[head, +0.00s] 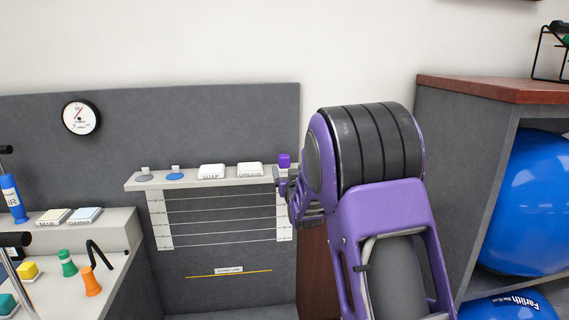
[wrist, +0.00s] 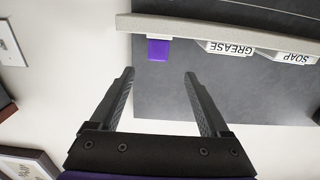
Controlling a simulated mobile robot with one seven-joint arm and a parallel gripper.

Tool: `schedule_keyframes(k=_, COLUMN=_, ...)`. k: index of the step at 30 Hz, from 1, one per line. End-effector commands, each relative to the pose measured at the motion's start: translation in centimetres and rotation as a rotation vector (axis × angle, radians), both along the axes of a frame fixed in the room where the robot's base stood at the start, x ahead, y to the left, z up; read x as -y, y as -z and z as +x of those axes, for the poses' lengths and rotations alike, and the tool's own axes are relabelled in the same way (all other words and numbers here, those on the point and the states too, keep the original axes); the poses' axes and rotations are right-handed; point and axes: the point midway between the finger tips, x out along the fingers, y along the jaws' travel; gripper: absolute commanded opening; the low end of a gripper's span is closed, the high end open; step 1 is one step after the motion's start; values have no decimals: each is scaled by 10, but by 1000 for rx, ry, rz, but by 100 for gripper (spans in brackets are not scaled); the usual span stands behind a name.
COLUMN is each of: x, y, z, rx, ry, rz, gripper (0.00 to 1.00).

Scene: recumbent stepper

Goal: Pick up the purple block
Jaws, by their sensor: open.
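The purple block (head: 284,160) sits at the right end of a narrow pale shelf (head: 205,181) on a grey panel. In the wrist view the purple block (wrist: 158,49) shows beyond the fingertips, roughly between their lines, with the shelf (wrist: 230,35) along it. My gripper (wrist: 159,73) is open and nothing is between its fingers. In the head view my gripper (head: 279,180) is at the shelf's right end, just below the block, and partly hidden by my purple arm.
Beside the block on the shelf stand white items labelled GREASE (head: 250,170) and SOAP (head: 211,171), then a blue piece (head: 175,176) and a grey piece (head: 144,178). A grey cabinet with a wooden top (head: 490,88) stands to the right.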

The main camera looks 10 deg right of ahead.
Motion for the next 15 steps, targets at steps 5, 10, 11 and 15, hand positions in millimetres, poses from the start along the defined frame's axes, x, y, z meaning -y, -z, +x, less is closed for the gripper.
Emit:
schedule_keyframes(k=5, x=0, y=0, z=34, rx=1, ry=0, rz=-1, gripper=80)
schedule_keyframes(k=10, x=0, y=0, z=52, rx=1, ry=0, rz=0, gripper=80)
schedule_keyframes(k=11, x=0, y=-1, z=54, rx=2, ry=0, rz=0, gripper=80)
schedule_keyframes(k=15, x=1, y=-1, z=60, rx=1, ry=0, rz=0, gripper=80)
